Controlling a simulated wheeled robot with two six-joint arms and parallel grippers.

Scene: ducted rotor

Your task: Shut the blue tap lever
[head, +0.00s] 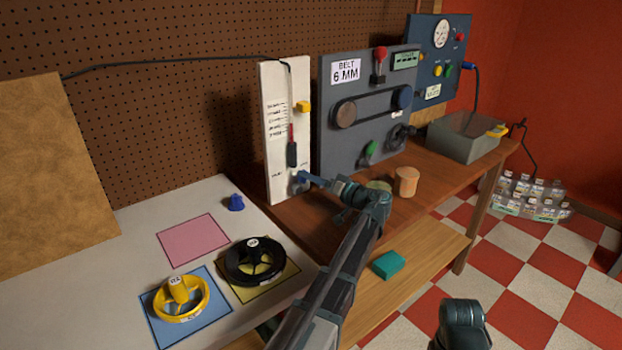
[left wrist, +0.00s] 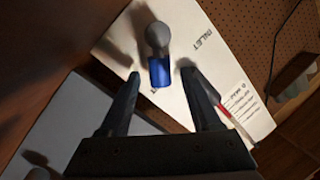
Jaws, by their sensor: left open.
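The blue tap lever (left wrist: 159,72) shows in the left wrist view, with a grey rounded part (left wrist: 157,36) at its far end. It sits low on a white panel (left wrist: 230,75) lettered "INLET"; in the head view that panel (head: 285,110) stands upright against the back. My left gripper (left wrist: 160,84) is open, with one finger on each side of the blue lever. I cannot tell whether either finger touches it. In the head view my left gripper (head: 312,181) is at the panel's lower right and partly hides the lever.
A grey belt panel (head: 345,150) stands right of the white panel. A wooden cylinder (head: 407,181) stands on the brown bench. A yellow handwheel (head: 180,297), a black handwheel (head: 254,262) and a small blue part (head: 236,203) are on the pale table at left.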

